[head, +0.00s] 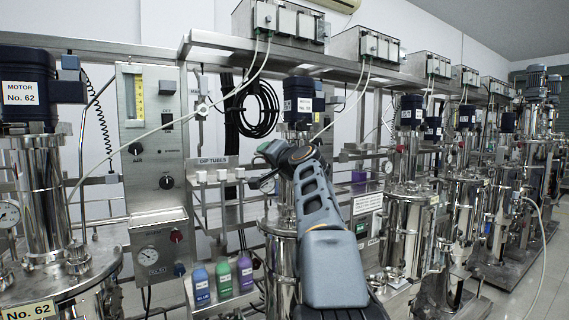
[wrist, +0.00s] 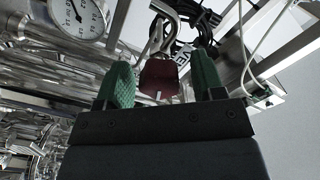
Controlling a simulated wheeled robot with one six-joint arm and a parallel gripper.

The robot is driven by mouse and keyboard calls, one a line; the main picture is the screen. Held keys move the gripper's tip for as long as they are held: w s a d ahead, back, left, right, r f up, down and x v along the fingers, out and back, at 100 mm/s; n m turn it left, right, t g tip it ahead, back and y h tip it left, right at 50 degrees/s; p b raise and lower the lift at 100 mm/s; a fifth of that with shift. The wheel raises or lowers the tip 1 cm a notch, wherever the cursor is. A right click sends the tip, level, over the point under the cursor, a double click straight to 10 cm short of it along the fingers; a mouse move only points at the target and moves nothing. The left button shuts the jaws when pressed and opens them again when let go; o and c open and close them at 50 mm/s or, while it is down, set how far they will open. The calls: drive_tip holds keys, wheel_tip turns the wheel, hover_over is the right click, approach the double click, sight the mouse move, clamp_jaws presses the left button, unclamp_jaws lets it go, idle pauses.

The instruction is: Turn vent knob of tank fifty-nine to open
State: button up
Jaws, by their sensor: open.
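My gripper (wrist: 163,84) is open, with its two green fingers apart in the wrist view. A dark red block-like piece (wrist: 158,76) shows between the fingers, below a bent silver metal part (wrist: 165,22). Part of a label reading "VE..." shows just behind it, so this may be the vent knob. I cannot tell whether the fingers touch it. In the head view my gripper (head: 268,158) is at the middle tank (head: 283,262), partly hiding it. I cannot read the number fifty-nine on any tank.
A pressure gauge (wrist: 78,18) and steel pipework lie left of the fingers. A cable and frame rails are at the right. In the head view, tank No. 62 (head: 40,190) stands at left, colored bottles (head: 223,278) sit low, and more tanks line the right.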

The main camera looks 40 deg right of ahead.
drive_tip(key=s+a+b, duration=0.1)
drive_tip(key=s, duration=1.1)
drive_tip(key=shift+a+b, duration=0.35)
drive_tip(key=shift+b, duration=0.05)
drive_tip(key=shift+w, duration=0.1)
drive_tip(key=w+a+f+n+g+y+p, duration=0.1)
drive_tip(key=a+f+n+g+y+p, duration=0.2)
drive_tip(key=a+p, duration=0.5)
drive_tip(key=a+f+n+g+y+p, duration=0.1)
drive_tip(key=a+f+n+g+p, duration=0.2)
drive_tip(key=a+p, duration=0.5)
drive_tip(key=s+a+f+n+g+h+p, duration=0.1)
drive_tip(key=s+a+f+n+g+p, duration=0.4)
drive_tip(key=s+p, duration=0.8)
drive_tip(key=a+f+g, duration=0.3)
drive_tip(key=a, duration=0.1)
drive_tip(key=shift+s+n+p, duration=0.25)
drive_tip(key=shift+n+p, duration=0.15)
